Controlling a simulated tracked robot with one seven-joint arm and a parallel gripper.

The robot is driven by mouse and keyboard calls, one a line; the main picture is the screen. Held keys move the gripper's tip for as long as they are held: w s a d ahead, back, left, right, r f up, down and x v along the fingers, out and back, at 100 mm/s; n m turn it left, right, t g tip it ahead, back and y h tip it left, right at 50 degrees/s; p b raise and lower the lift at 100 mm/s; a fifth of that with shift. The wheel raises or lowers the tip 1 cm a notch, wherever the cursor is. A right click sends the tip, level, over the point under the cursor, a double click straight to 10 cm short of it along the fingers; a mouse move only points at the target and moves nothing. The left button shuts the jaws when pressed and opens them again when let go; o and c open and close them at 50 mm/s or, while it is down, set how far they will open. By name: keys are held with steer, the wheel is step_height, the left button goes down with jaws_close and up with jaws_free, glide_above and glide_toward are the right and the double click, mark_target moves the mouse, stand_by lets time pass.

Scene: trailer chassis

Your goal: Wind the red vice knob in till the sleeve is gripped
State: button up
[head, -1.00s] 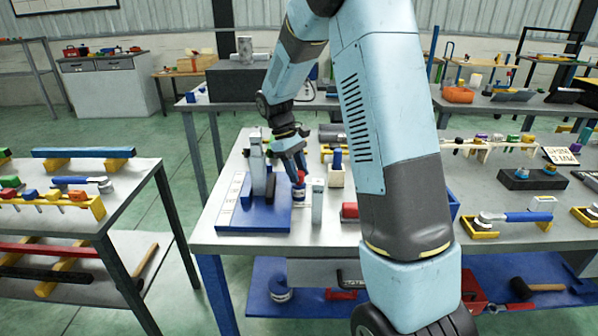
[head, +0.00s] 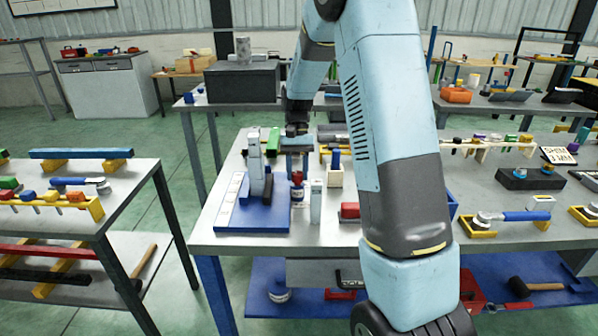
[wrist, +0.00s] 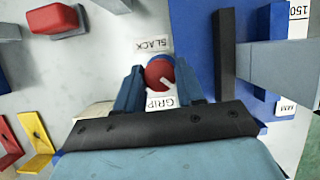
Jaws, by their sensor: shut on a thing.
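The red vice knob (wrist: 158,72) lies between the two blue fingers of my gripper (wrist: 160,78) in the wrist view, and the fingers are shut on it. A pale mark shows on the knob's lower right part. A SLACK label (wrist: 154,45) is above the knob and a GRIP label (wrist: 161,102) below it. In the head view the knob (head: 297,178) stands upright beside the blue base plate (head: 245,219), with my gripper (head: 297,172) over it from above.
A grey post (head: 255,165) stands on the blue plate left of the knob. A pale grey block (head: 317,200) stands close to its right. A red part (head: 349,211) lies further right. The bench's front left corner is clear.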

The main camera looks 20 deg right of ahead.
steer(key=shift+s+m+y, duration=0.1)
steer(key=shift+m+y, duration=0.2)
steer(key=shift+m, duration=0.7)
steer(key=shift+d, duration=0.1)
steer(key=o, duration=1)
steer(key=shift+o, duration=0.2)
steer(key=shift+r, duration=0.1)
steer(key=v, duration=1.3)
steer(key=shift+r, duration=0.3)
steer(key=shift+d, duration=0.15)
